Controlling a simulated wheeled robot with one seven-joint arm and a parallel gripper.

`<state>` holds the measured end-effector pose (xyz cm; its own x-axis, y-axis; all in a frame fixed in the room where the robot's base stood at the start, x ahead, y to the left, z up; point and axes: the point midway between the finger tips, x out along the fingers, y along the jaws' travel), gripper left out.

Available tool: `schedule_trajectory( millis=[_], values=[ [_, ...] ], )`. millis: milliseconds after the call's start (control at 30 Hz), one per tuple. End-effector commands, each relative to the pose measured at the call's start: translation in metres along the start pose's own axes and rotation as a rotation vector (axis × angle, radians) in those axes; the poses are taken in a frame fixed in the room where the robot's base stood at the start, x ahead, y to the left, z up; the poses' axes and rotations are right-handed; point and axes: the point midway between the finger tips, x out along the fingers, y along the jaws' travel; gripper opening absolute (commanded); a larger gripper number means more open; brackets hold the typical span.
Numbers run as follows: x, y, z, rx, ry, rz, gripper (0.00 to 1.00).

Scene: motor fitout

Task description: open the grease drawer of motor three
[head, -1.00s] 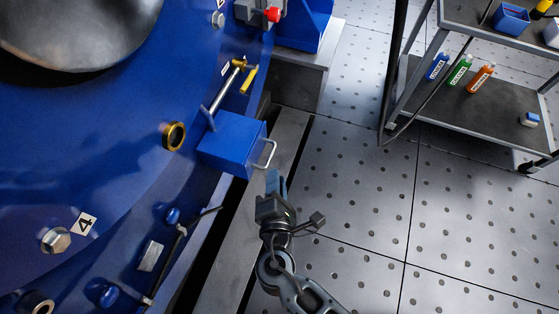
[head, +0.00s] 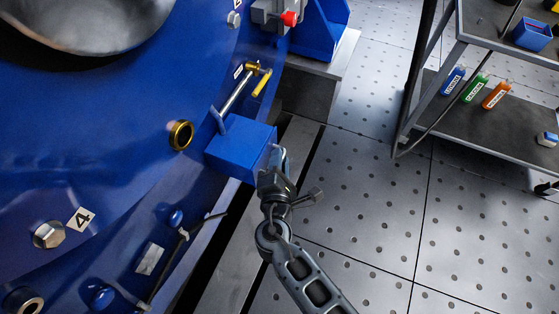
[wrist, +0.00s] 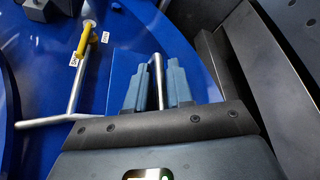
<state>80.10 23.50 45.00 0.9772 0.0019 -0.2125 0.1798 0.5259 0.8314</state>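The blue box-shaped drawer (head: 238,150) sticks out from the blue motor housing (head: 100,130), left of my gripper. Its thin metal handle, seen in the wrist view (wrist: 157,82), stands between my two fingers. In the head view my gripper (head: 279,158) is at the drawer's right face and hides most of the handle. In the wrist view my gripper (wrist: 158,86) has blue-grey fingers on both sides of the handle, with a narrow gap between them. I see no clear grip on the bar. I cannot tell if the drawer has moved out.
A yellow-ended metal rod (head: 240,88) stands behind the drawer. A plug marked 4 (head: 49,235) and a dark rod linkage (head: 184,235) are on the near housing. A cart (head: 500,125) with bottles stands at the back right. The perforated floor (head: 370,220) is clear.

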Motion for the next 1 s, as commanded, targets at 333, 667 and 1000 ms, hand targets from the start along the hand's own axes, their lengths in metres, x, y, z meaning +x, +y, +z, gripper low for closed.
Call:
schedule_trajectory(
  millis=[333,667,1000],
  values=[
    [0.000,0.000,0.000,0.000,0.000,-0.001,0.00],
    [-0.001,-0.001,0.000,0.000,0.000,-0.001,0.00],
    [-0.015,-0.028,0.036,-0.001,-0.004,-0.007,0.00]
  ],
)
